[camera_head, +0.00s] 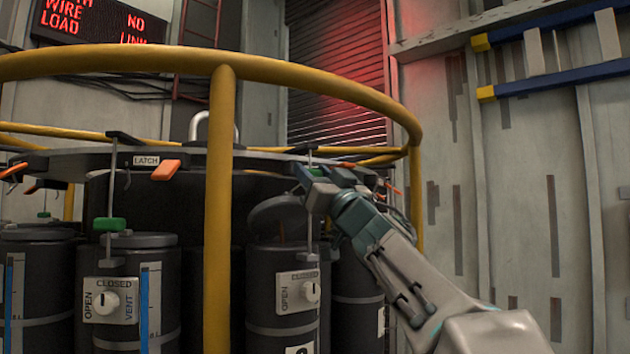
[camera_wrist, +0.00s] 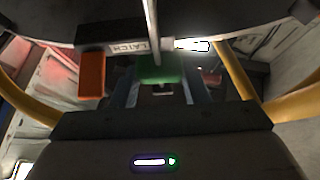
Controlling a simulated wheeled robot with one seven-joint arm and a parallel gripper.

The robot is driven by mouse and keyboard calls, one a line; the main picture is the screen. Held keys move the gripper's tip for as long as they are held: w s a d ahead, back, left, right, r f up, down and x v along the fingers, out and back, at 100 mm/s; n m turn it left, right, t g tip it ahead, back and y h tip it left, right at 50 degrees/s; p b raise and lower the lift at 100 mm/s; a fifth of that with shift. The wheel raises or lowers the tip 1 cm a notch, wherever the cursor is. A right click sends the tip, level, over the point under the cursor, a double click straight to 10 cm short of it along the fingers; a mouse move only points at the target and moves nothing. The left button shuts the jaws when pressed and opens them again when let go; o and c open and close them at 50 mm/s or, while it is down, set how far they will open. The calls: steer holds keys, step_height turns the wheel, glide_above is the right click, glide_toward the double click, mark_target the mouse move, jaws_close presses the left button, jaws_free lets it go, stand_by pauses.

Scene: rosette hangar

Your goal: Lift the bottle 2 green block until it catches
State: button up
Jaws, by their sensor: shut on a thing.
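My gripper (camera_head: 318,182) is shut on a green block (camera_head: 317,172), which also shows between the fingers in the wrist view (camera_wrist: 160,68). The block sits on a thin upright rod, high up near the underside of the dark top plate (camera_head: 240,158). Below it stands a dark bottle (camera_head: 262,292) with an OPEN/CLOSED knob plate (camera_head: 298,292); its number is cut off at the picture's bottom. A dark round lid (camera_head: 278,216) stands tilted on top of this bottle. In the wrist view a LATCH label (camera_wrist: 128,46) is close beyond the block, with an orange lever (camera_wrist: 92,74) at its left.
A yellow rail (camera_head: 221,200) rings the rosette, with a post left of my gripper. Another bottle (camera_head: 125,268) at left has its green block (camera_head: 109,225) low, near its top. An orange lever (camera_head: 165,170) hangs from the plate. Grey wall (camera_head: 500,180) stands right.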

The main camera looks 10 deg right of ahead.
steer(key=o, duration=1.1)
steer(key=shift+o, duration=0.2)
steer(key=shift+f, duration=0.1)
steer(key=b+v, duration=0.4)
steer(key=v, duration=0.5)
